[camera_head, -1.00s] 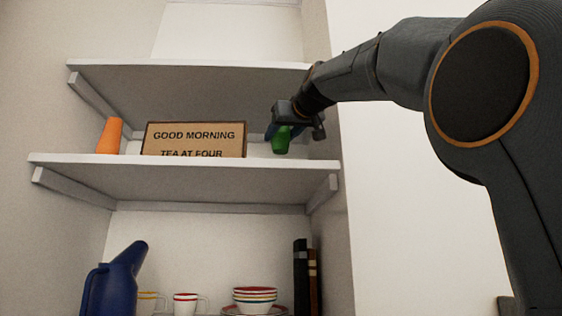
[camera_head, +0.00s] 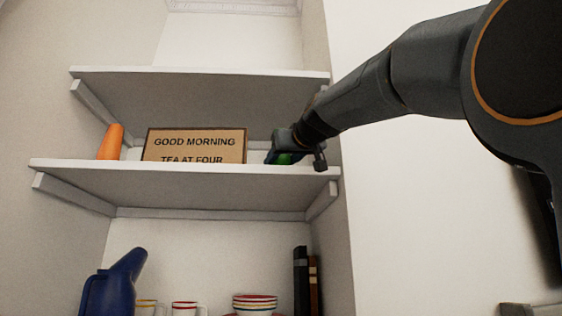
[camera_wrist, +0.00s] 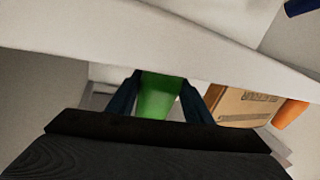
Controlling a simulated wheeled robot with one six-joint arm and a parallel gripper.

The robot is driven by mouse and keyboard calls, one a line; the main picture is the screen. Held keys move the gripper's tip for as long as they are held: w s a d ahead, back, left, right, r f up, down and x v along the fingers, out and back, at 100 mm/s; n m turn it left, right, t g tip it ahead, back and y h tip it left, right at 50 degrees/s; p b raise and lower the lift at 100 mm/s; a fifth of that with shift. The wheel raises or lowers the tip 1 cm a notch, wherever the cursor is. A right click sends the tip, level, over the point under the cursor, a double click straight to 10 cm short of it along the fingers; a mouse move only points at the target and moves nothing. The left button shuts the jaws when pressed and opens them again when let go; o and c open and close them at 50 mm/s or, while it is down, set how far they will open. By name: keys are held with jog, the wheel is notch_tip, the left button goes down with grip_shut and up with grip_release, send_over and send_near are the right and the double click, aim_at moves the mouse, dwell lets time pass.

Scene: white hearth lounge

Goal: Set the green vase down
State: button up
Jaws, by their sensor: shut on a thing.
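The green vase (camera_head: 284,158) is between the fingers of my gripper (camera_head: 295,155), at the right end of the middle shelf (camera_head: 180,184). Most of the vase is hidden by the gripper and the shelf's front edge. In the wrist view the green vase (camera_wrist: 158,97) sits between the two dark fingers of my gripper (camera_wrist: 160,92), which are shut on it. I cannot tell whether its base touches the shelf.
A sign (camera_head: 195,144) stands left of the vase, with an orange vase (camera_head: 110,142) at the far left. The upper shelf (camera_head: 200,75) is overhead. A blue jug (camera_head: 113,285), cups, stacked bowls (camera_head: 255,303) and dark books (camera_head: 300,280) are below.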

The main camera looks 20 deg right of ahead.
jog(key=o, duration=1.2)
jog(key=shift+r, duration=0.1)
jog(key=shift+s+r, duration=0.1)
jog(key=shift+s, duration=0.1)
jog(key=s+b, duration=0.1)
jog(key=s, duration=0.2)
jog(key=s+b, duration=0.1)
jog(key=s, duration=0.2)
jog(key=s+d, duration=0.1)
jog(key=s, duration=0.2)
jog(key=shift+b, duration=0.4)
jog(key=shift+s+d+f+b, duration=0.1)
jog(key=shift+s+f+b, duration=0.2)
jog(key=shift+b, duration=0.65)
jog(key=shift+s+r+b, duration=0.2)
jog(key=shift+s+b, duration=0.7)
jog(key=shift+s, duration=0.05)
